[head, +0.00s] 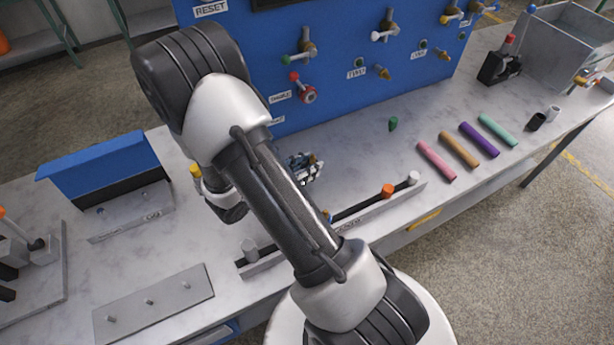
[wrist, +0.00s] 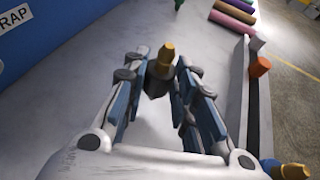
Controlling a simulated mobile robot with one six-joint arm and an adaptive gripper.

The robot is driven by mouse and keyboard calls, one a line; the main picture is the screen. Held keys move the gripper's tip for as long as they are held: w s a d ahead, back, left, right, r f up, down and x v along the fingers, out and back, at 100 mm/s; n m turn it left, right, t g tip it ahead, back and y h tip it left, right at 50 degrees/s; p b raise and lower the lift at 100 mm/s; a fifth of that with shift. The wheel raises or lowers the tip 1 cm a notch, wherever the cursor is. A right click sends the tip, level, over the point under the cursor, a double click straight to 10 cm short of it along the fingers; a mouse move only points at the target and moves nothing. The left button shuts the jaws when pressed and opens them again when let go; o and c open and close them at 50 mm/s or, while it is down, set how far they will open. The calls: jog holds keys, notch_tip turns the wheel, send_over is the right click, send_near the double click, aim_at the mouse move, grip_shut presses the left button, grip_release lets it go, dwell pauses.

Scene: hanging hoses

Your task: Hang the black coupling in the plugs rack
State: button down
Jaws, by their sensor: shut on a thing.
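My gripper (head: 303,170) is low over the table between the blue panel and the long rack, partly behind my arm in the head view. In the wrist view my gripper (wrist: 160,82) is shut on a dark coupling (wrist: 156,86) with a brass end pointing away from me. I take this as the black coupling. The rack (wrist: 236,95) is right of my gripper in the wrist view.
A blue panel (head: 345,90) with valves stands behind. A green piece (head: 393,123) and several coloured tubes (head: 458,150) lie to the right. A metal plate with pegs (head: 153,302) and a blue-topped holder (head: 100,165) are at the left. A metal bin (head: 565,50) stands far right.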

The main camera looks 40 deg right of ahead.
jog(key=shift+f+b, duration=0.55)
jog(key=shift+f, duration=1.2)
jog(key=shift+f, duration=0.2)
jog(key=c, duration=1.3)
grip_release()
jog(key=shift+r, duration=0.1)
